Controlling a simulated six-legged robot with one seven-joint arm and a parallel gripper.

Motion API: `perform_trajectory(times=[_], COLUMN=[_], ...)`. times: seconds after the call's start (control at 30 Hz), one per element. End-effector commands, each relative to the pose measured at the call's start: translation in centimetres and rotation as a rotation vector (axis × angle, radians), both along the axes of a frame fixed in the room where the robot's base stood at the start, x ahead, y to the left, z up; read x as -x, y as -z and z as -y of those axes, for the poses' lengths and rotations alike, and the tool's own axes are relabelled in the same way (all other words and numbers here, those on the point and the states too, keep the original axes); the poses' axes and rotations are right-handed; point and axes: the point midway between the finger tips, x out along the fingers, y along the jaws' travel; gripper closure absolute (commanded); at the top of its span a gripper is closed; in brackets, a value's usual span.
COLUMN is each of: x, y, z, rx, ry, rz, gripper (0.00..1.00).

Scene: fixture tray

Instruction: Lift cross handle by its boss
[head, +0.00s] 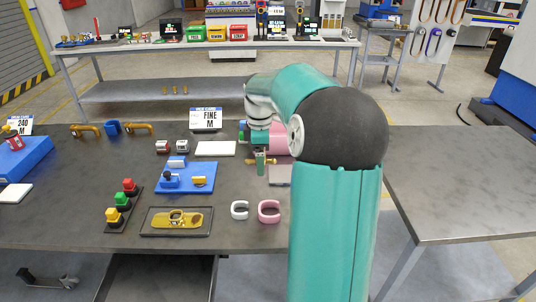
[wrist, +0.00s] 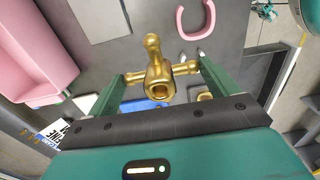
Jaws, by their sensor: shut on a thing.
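The brass cross handle (wrist: 160,82) sits between the two green fingers of my gripper (wrist: 161,70) in the wrist view. Its round boss with a hole faces the camera, and one arm points up the picture. The fingers stand at the outer ends of its left and right arms, not visibly on the boss itself. In the head view my gripper (head: 260,158) points down over the table, with the small brass handle (head: 250,161) showing at its fingers. Whether the handle touches the table is hard to tell.
A pink bin (wrist: 30,60) is close by, left in the wrist view. A grey plate (head: 280,175) lies right of my gripper. A blue fixture (head: 184,187), a dark tray (head: 150,231) with a yellow part, and white (head: 239,210) and pink (head: 269,211) rings lie nearer. The right table is clear.

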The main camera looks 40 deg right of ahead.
Motion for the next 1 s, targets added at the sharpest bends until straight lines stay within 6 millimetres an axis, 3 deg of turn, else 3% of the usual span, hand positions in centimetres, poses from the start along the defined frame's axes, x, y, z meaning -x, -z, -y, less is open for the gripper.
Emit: perform_trajectory(times=[0.37, 0.4, 0.47, 1.0], x=[0.1, 0.1, 0.1, 0.0], y=[-0.3, -0.3, -0.3, -2.4], z=[-0.5, -0.5, -0.5, -0.4], rx=[0.001, 0.001, 0.001, 0.001], ry=[0.000, 0.000, 0.000, 0.000], rz=[0.001, 0.001, 0.001, 0.002], gripper=[0.32, 0.22, 0.32, 0.32])
